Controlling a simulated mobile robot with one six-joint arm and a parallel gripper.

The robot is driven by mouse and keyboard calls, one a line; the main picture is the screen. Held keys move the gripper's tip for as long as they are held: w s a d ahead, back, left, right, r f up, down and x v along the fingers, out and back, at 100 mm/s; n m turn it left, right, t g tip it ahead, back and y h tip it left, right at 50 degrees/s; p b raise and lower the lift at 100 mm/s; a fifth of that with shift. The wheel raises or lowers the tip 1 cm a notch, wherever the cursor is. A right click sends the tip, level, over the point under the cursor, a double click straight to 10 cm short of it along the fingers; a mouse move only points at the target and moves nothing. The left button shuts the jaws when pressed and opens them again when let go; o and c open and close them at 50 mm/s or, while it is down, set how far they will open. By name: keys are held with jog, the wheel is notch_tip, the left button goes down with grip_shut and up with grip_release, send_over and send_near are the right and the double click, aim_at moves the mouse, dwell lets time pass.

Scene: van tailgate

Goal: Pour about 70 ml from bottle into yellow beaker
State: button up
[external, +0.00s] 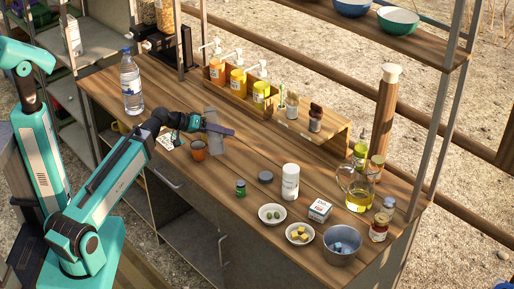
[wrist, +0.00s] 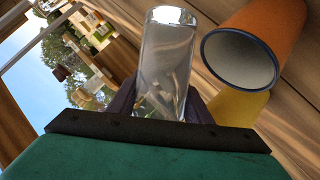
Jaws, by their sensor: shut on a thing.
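My gripper (external: 196,122) is shut on a clear, glassy vessel, which I take as the bottle (external: 212,142); it stands out between the dark fingers in the wrist view (wrist: 168,55). It is clear of the table and looks tilted in the wrist view; I cannot tell how much liquid it holds. An orange cup (external: 198,151) with a dark rim stands close below the gripper. In the wrist view the orange cup (wrist: 265,35) shows its pale, empty-looking inside. A yellow shape (wrist: 238,105), partly hidden, lies beside it; I cannot tell if it is the yellow beaker.
A yellow item (external: 117,128) is partly hidden behind my arm. A water bottle (external: 131,82) stands at the back left. A glass jug (external: 358,196) with yellow liquid, bowls and jars fill the right side.

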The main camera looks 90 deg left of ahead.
jog(key=n+h+p, duration=0.1)
jog(key=p, duration=0.1)
jog(key=d+r+n+t+h+p, duration=0.1)
jog(key=n+p, duration=0.1)
jog(key=d+r+n+h+p, duration=0.1)
jog(key=p, duration=0.1)
jog(key=shift+w+t+p, duration=0.35)
jog(key=shift+t+p, duration=0.05)
jog(key=shift+s+a+n+t+h, duration=0.1)
jog(key=shift+a+n+t+h, duration=0.25)
jog(key=shift+n, duration=0.35)
dwell(0.4)
jog(key=shift+r+n+t+h+p, duration=0.3)
jog(key=shift+r+n+p, duration=0.5)
jog(key=shift+p, duration=0.4)
dwell(2.0)
jog(key=shift+r, duration=0.1)
jog(key=shift+d+f+m+g+y+b, duration=0.3)
jog(key=shift+f+m+b, duration=0.2)
jog(key=shift+m+b, duration=0.2)
jog(key=shift+d+f+m+g+y+b, duration=0.15)
jog(key=shift+f+m+g+y+b, duration=0.2)
jog(key=shift+f+m+b, duration=0.25)
